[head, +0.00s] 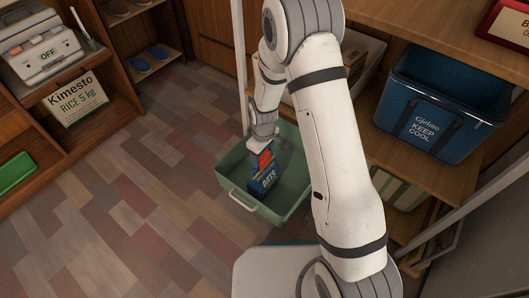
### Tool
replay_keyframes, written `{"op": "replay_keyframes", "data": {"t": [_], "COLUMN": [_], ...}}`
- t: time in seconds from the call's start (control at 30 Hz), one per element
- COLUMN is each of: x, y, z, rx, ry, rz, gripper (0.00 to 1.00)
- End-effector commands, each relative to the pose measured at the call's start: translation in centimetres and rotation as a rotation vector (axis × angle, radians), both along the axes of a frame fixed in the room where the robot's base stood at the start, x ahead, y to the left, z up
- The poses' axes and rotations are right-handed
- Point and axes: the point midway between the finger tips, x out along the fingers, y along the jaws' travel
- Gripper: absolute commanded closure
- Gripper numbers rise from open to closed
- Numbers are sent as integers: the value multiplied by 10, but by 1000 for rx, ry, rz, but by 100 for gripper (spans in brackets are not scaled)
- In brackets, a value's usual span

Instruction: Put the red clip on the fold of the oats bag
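The dark blue oats bag (265,184) stands in a green pull-out bin (232,178), a little left of the picture's middle. The red clip (265,160) shows at the top of the bag, directly below my gripper (263,146). My gripper points down over the bag. The fingertips are small and partly hidden, so I cannot tell whether they grip the clip or whether the clip sits around the fold. The fold itself is not clear.
A blue cooler box (435,112) stands on the wooden shelf at right. A green tray (15,173) lies at far left. The tiled floor (145,190) left of the bin is clear.

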Motion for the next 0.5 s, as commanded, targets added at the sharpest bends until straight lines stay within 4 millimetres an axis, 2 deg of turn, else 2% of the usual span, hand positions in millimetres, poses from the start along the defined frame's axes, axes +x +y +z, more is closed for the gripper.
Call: {"op": "replay_keyframes", "data": {"t": [0.03, 0.13, 0.37, 0.5], "x": [-10, -10, -10, -10], "y": [-2, -2, -2, -2], "z": [-22, -22, -21, -8], "rx": [-9, -9, -8, -7], "ry": [25, 25, 24, 19], "rz": [4, 4, 5, 5], "gripper": [28, 21, 21, 21]}}
